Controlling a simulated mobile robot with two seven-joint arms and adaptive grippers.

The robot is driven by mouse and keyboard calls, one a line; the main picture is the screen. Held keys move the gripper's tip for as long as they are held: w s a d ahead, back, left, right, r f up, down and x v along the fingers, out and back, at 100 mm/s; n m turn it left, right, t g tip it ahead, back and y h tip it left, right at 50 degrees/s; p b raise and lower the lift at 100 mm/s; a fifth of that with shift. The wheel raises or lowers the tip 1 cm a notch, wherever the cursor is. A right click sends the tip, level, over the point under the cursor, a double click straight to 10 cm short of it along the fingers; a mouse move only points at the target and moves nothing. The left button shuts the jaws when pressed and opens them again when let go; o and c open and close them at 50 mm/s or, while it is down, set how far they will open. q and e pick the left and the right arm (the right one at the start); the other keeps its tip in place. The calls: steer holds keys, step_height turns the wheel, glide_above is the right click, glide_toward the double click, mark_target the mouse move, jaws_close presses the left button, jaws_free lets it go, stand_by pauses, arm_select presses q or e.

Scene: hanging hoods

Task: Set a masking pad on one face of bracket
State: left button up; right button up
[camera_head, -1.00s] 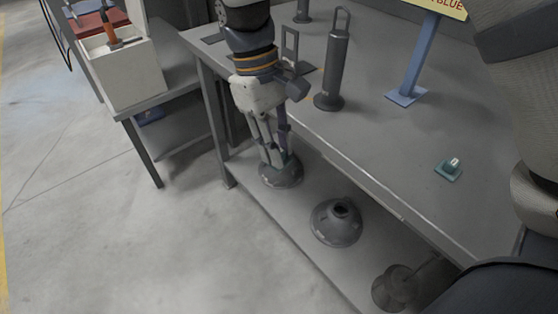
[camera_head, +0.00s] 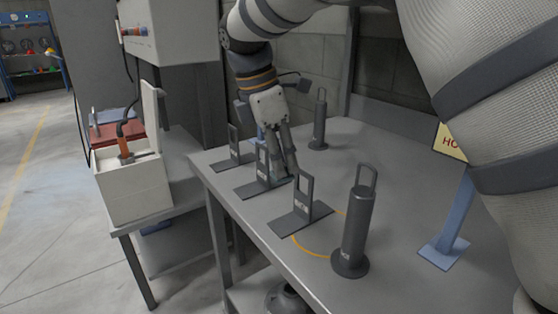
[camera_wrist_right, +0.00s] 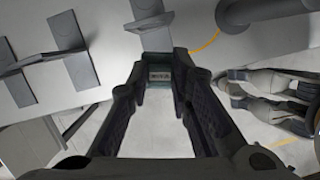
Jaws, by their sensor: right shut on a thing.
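My right gripper (camera_head: 286,165) reaches down over the table among the dark brackets. In the right wrist view my right gripper (camera_wrist_right: 160,70) has its fingertips closed on a small grey piece (camera_wrist_right: 159,75) with a pale label. I cannot tell whether it is a masking pad. The middle bracket (camera_head: 258,187), a flat base with an upright frame, stands at the fingers; contact is unclear. A nearer bracket (camera_head: 300,215) and a farther one (camera_head: 232,160) stand on either side. Dark bracket plates (camera_wrist_right: 68,30) also show at the wrist view's left. My left gripper does not show clearly.
A handled cylinder (camera_head: 352,235) stands near the table's front, beside an orange curve. Another cylinder (camera_head: 320,125) stands farther back. A blue sign post (camera_head: 452,225) is at the right. A white box (camera_head: 135,185) sits on the left side table. Bare table (camera_head: 395,175) lies between them.

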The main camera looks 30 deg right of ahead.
step_height(320, 180, down, 10)
steer(key=shift+s+f+b, duration=0.1)
steer(key=shift+f+b, duration=0.1)
steer(key=shift+b, duration=0.4)
steer(key=shift+f, duration=0.7)
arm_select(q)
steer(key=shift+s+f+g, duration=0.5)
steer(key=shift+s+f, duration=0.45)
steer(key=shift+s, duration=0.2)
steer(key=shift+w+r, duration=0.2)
arm_select(e)
steer(key=shift+r, duration=0.1)
steer(key=shift+f, duration=0.3)
steer(key=o, duration=1)
